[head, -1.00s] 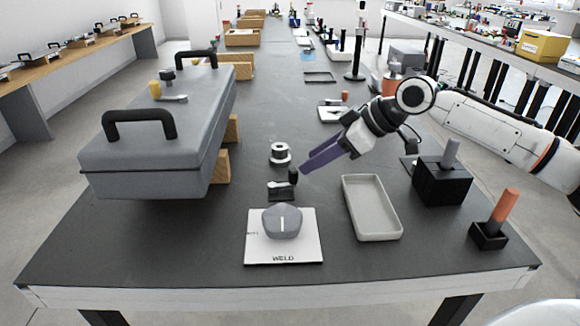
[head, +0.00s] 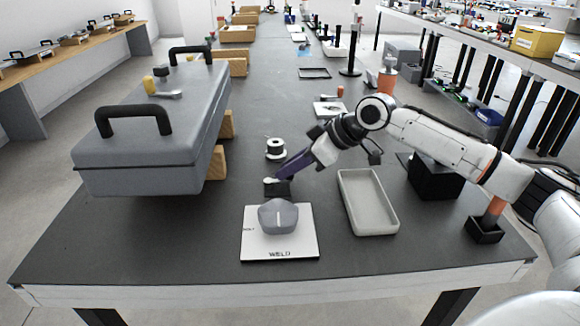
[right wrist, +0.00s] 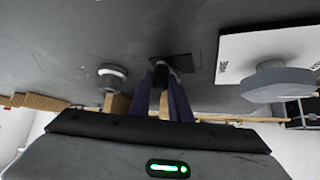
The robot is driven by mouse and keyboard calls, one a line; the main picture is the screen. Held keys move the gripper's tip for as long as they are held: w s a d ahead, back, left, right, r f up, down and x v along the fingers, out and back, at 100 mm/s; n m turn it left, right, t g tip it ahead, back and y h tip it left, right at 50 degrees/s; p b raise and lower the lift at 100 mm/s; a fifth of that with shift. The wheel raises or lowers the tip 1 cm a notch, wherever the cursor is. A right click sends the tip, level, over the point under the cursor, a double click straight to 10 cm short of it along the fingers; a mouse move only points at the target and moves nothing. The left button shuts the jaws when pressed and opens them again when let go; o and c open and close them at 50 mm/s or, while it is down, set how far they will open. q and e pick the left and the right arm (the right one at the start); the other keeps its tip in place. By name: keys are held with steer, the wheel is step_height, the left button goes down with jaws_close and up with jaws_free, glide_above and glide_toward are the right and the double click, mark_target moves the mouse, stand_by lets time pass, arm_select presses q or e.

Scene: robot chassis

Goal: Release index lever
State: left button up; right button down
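A small lever (head: 269,181) with a pale arm sits on a dark base plate (head: 277,192) in the middle of the table, just behind the white WELD card. My right gripper (head: 281,176) reaches down to it from the right, its purple fingers at the lever's knob end. In the right wrist view, the black knob (right wrist: 160,74) is between the tips of the two fingers (right wrist: 161,80). Whether both fingers press on it cannot be told. The fingers hide part of the lever in the head view. My left gripper is out of view.
A grey pointer knob (head: 278,216) sits on the WELD card (head: 262,246). An empty grey tray (head: 367,222) lies to the right. A large grey case (head: 150,130) with black handles stands left. The front table corners are clear.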

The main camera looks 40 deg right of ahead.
steer(key=shift+s+a+r+m+h+p, duration=0.2)
steer(key=shift+s+m+h+p, duration=0.3)
steer(key=shift+p, duration=1.7)
steer(key=shift+m+t+p, duration=0.3)
steer(key=shift+p, duration=0.15)
steer(key=shift+f, duration=0.3)
steer(key=c, duration=1.6)
jaws_free()
